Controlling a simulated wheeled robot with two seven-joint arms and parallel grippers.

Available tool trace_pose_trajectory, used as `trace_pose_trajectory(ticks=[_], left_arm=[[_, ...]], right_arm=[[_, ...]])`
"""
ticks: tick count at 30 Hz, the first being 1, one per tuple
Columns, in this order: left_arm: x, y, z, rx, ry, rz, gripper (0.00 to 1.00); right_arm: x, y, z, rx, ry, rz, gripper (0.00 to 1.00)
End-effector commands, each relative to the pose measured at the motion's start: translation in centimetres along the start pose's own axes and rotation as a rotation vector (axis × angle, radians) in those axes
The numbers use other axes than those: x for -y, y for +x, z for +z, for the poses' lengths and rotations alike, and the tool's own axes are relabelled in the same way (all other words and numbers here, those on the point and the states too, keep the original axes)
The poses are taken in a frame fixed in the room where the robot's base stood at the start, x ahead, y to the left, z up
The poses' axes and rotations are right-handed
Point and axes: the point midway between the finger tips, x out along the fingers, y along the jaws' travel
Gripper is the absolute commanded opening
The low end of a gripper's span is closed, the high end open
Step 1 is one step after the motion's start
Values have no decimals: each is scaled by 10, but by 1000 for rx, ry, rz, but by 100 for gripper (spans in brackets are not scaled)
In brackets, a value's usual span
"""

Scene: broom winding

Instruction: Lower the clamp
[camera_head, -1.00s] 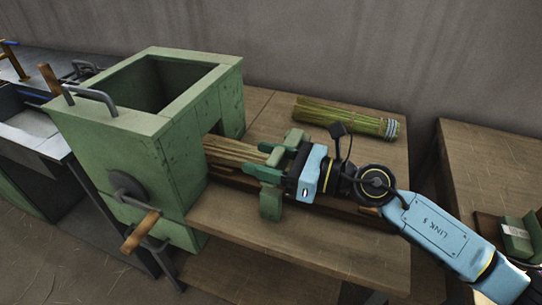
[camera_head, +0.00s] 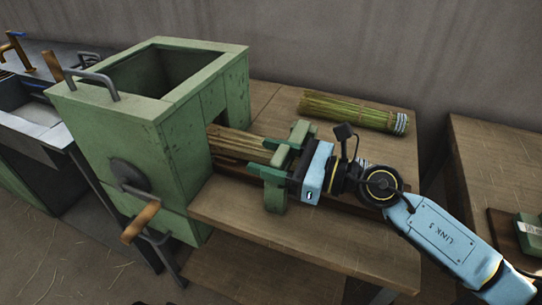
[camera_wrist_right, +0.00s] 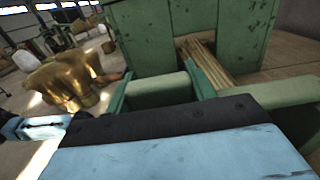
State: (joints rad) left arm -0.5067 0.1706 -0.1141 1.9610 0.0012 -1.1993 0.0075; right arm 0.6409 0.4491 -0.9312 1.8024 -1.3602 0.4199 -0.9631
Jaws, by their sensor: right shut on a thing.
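The clamp appears as a green bar (camera_head: 276,196) lying across a bundle of straw-coloured stalks (camera_head: 240,147) on the wooden table, beside the green machine box (camera_head: 135,120). My right gripper (camera_head: 277,162) is shut on the middle of this bar, with its green fingers on either side. The bar's two ends stick out past the fingers. In the right wrist view, the bar (camera_wrist_right: 158,91) fills the space between the fingers, and the stalks (camera_wrist_right: 205,66) run into the box at the right. How the bar rests underneath is hidden. My left gripper is not in view.
A tied green bundle (camera_head: 352,111) lies behind on the wooden table (camera_head: 255,215). A crank with a wooden grip (camera_head: 140,222) sticks out of the box front. A bent grey handle (camera_head: 97,82) is on its top. Another table (camera_head: 500,160) stands at right.

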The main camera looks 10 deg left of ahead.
Motion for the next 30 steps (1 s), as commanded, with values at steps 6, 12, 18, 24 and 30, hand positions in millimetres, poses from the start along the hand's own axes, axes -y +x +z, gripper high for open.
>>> trace_pose_trajectory(ticks=[6,12,18,24,30], left_arm=[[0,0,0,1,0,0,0],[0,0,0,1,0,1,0],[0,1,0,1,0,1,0],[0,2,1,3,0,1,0],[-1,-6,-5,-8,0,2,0]], right_arm=[[-1,0,-5,-10,-5,2,74],[-1,0,-3,-7,-4,2,76],[0,-7,-3,-6,-3,0,76],[0,-43,-5,-9,-1,-2,76],[0,-89,-5,-10,-2,-1,76]])
